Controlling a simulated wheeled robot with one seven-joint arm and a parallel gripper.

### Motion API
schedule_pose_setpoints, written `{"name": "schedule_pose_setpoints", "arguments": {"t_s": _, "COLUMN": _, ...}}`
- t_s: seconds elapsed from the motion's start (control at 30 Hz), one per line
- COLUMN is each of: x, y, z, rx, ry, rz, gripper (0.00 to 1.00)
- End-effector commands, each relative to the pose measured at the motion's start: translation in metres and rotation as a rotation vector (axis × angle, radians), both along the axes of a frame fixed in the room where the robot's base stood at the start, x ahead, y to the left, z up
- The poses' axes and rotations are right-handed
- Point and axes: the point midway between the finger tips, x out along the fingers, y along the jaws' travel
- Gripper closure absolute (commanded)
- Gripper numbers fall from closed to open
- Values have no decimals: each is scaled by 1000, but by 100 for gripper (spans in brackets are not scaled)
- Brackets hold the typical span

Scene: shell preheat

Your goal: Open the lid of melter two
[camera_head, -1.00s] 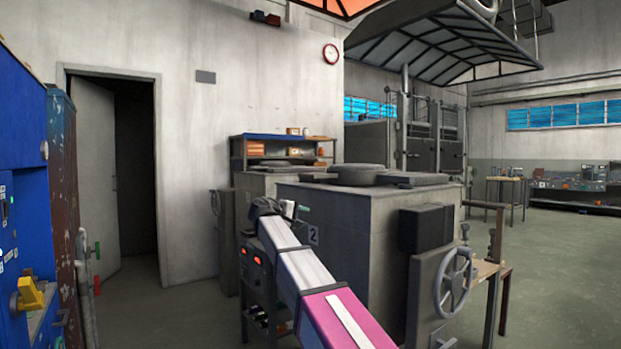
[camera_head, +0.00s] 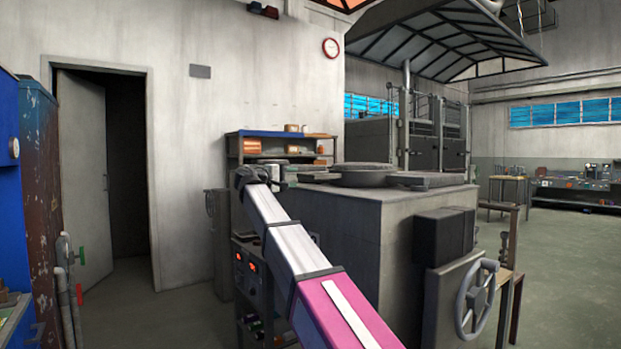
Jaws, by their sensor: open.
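Melter two (camera_head: 345,215) is the large grey block right of centre. On its top lies a thick round dark grey lid (camera_head: 362,176), which looks flat and closed. A flat dark slab (camera_head: 426,180) lies to the right of the lid. My gripper (camera_head: 277,180) is at the far end of my white and pink arm, level with the melter's top and left of the lid, apart from it. It is open and looks empty, though its fingers are small and hard to make out.
A handwheel (camera_head: 476,298) and a dark box (camera_head: 443,236) are on the melter's near right side. A rack with red-lit units (camera_head: 250,275) stands below my arm. A shelf (camera_head: 283,134) stands behind. The floor at left (camera_head: 165,315) is clear before an open door (camera_head: 85,180).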

Motion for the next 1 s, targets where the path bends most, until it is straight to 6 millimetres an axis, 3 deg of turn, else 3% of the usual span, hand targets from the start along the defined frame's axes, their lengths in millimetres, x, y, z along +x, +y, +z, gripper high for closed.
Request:
{"name": "schedule_pose_setpoints", "arguments": {"t_s": 0.43, "x": 42, "y": -61, "z": 0, "rx": 1, "ry": 1, "rz": 0, "gripper": 55}}
{"name": "schedule_pose_setpoints", "arguments": {"t_s": 0.93, "x": 50, "y": -73, "z": 0, "rx": 0, "ry": 0, "rz": 2, "gripper": 55}}
{"name": "schedule_pose_setpoints", "arguments": {"t_s": 1.0, "x": 50, "y": -73, "z": 0, "rx": 0, "ry": 0, "rz": 2, "gripper": 78}}
